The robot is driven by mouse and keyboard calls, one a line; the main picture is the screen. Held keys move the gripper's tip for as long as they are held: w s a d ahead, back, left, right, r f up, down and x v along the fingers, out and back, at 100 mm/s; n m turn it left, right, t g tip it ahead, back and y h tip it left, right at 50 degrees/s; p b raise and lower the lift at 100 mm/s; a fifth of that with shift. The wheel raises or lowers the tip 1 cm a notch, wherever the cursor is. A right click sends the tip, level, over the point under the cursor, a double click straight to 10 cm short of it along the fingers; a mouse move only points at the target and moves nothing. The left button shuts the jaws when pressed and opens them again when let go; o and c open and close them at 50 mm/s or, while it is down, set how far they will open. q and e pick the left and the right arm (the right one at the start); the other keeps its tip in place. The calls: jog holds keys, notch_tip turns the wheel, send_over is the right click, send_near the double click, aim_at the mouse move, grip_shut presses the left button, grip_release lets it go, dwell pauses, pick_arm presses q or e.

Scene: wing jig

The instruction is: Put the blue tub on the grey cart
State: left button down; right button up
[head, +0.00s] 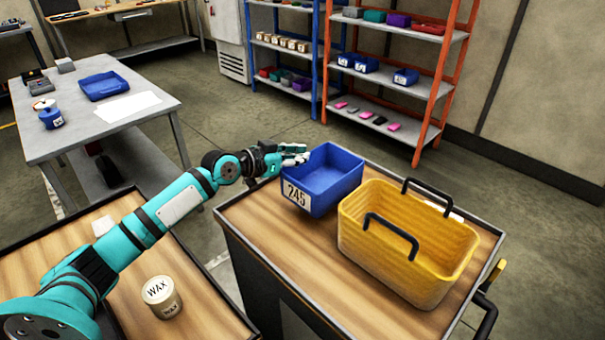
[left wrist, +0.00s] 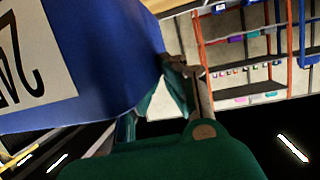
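The blue tub (head: 322,181), with a white "245" label on its near side, is over the far left part of the wood-topped grey cart (head: 260,226). I cannot tell whether its base touches the top. My left gripper (head: 300,158) is at the tub's left rim. In the left wrist view the tub (left wrist: 110,60) fills the upper left, and the finger tips (left wrist: 184,72) are at its edge. Whether they are closed on the wall is hidden. My right gripper is not in view.
A yellow tub (head: 400,240) with black handles stands on the same cart, just right of the blue tub. A wax tin (head: 161,297) is on the wooden surface at front left. A grey table (head: 60,135) holds a blue tray (head: 103,86). Shelves (head: 400,80) stand behind.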

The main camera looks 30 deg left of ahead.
aim_at(295, 171)
pick_arm(q)
notch_tip(295, 171, down, 4)
jog(key=shift+f, duration=0.15)
jog(key=shift+f, duration=0.15)
jog(key=c, duration=1.5)
grip_release()
